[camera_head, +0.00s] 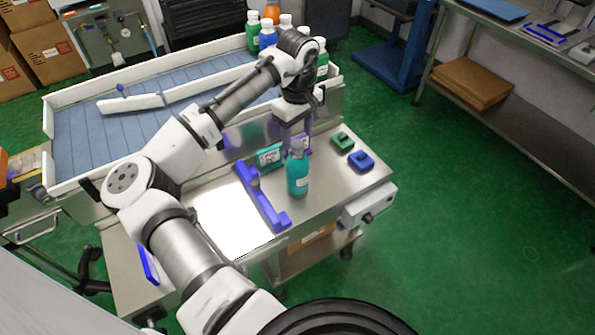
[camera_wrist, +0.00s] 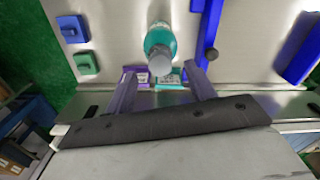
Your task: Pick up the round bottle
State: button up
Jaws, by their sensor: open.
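The round bottle (camera_head: 298,178) is teal with a grey cap and a pale label. It stands upright on the steel work table. In the wrist view the bottle (camera_wrist: 160,42) shows cap toward me, near the middle top. My gripper (camera_head: 295,138) is open, with its purple fingers pointing down beside the bottle's cap. In the wrist view the gripper (camera_wrist: 160,72) has one finger on each side of the cap's line, with visible gaps. I cannot tell how far above or behind the cap the fingertips are.
A blue fixture (camera_head: 262,203) stands left of the bottle, and a teal labelled box (camera_head: 269,157) is close behind it. Green (camera_head: 342,142) and blue (camera_head: 361,161) blocks lie to the right. A walled conveyor (camera_head: 85,140) with several bottles at its far end lies behind.

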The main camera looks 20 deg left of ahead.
aim_at(298, 144)
jog(key=shift+f+p, duration=0.8)
jog(key=shift+f, duration=1.55)
grip_shut()
jog(key=shift+r, duration=0.1)
